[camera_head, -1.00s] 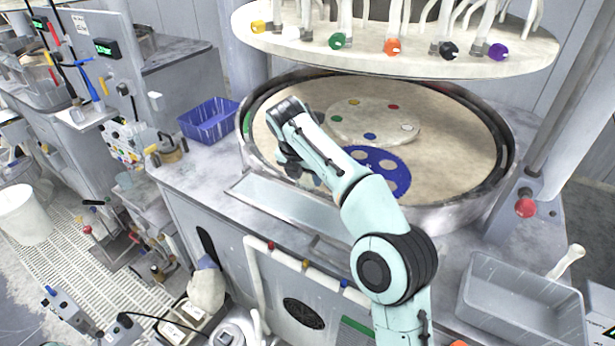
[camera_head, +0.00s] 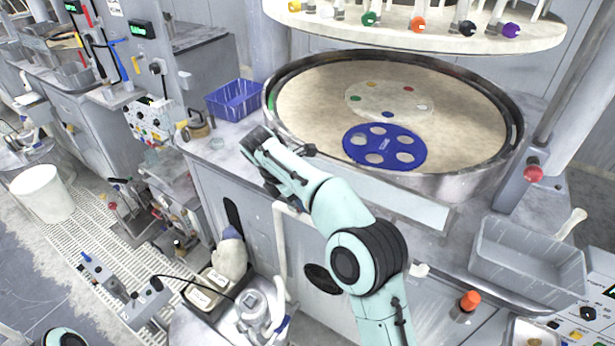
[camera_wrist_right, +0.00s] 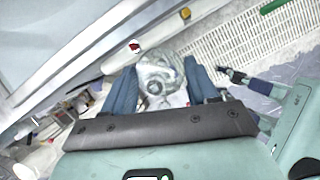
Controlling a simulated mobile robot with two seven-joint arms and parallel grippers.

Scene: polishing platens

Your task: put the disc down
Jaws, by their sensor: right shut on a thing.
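My right arm reaches in from the bottom of the head view. Its wrist (camera_head: 262,150) is in front of the platen's left front edge, over the bench edge. In the right wrist view my right gripper (camera_wrist_right: 161,78) has its two blue-grey fingers on either side of a round, glassy, grey disc (camera_wrist_right: 165,68). The disc is see-through, so its outline is hard to tell from what lies behind it. The arm hides it in the head view. A blue carrier (camera_head: 384,146) with several round holes lies on the beige platen (camera_head: 460,122). My left gripper is in neither view.
A blue bin (camera_head: 235,100) stands left of the platen. A grey tub (camera_head: 528,258) is at the right. Below the bench are pale trays (camera_head: 208,285) and a round silver device (camera_head: 250,303). The upper head (camera_head: 430,30) with coloured knobs hangs over the platen.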

